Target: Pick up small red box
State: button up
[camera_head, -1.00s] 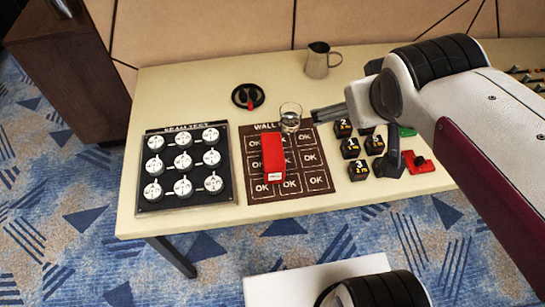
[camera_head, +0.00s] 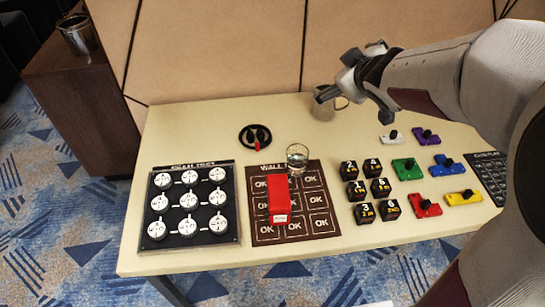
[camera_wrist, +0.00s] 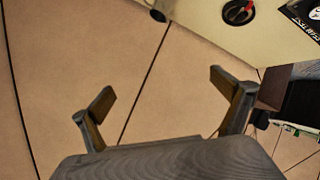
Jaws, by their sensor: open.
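A red box (camera_head: 279,200) lies on the brown mat (camera_head: 320,226) marked with OK squares, near the front middle of the table. It is not in the wrist view. My gripper (camera_head: 338,76) is above the back of the table, up and to the right of the box and well apart from it. In the wrist view my gripper (camera_wrist: 162,92) is open and empty, with mostly tan wall panel between and beyond its fingers.
A glass of water (camera_head: 297,158) stands close behind the box. A metal pitcher (camera_head: 322,110) is partly hidden by my gripper. A black round holder (camera_head: 255,137), a dial board (camera_head: 188,204), black cubes (camera_head: 366,190) and coloured knobbed blocks (camera_head: 425,206) share the table (camera_head: 420,232).

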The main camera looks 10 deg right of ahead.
jog(key=w+a+f+n+y, duration=0.4)
jog(key=w+f, duration=0.2)
jog(key=n+g+y, duration=0.5)
jog(key=g+y, duration=0.2)
jog(key=y, duration=0.1)
send_over(285, 190)
jog(key=w+d, duration=0.2)
jog(key=w, duration=0.7)
notch_tip(285, 190, down, 16)
jog(key=s+f+g+y, duration=0.1)
jog(key=s, duration=0.1)
jog(key=s+f+n+g+y, duration=0.1)
jog(key=s+f+g, duration=0.1)
jog(key=s, duration=0.1)
jog(key=s+a+f+g+y, duration=0.1)
jog(key=s, duration=0.1)
jog(key=shift+s+f+n, duration=0.25)
jog(key=shift+s+n, duration=0.15)
jog(key=shift+s+f+g, duration=0.15)
jog(key=shift+s+g, duration=0.25)
jog(key=shift+s, duration=0.15)
jog(key=shift+f, duration=0.1)
jog(key=shift+f, duration=1.65)
jog(key=shift+f, duration=0.1)
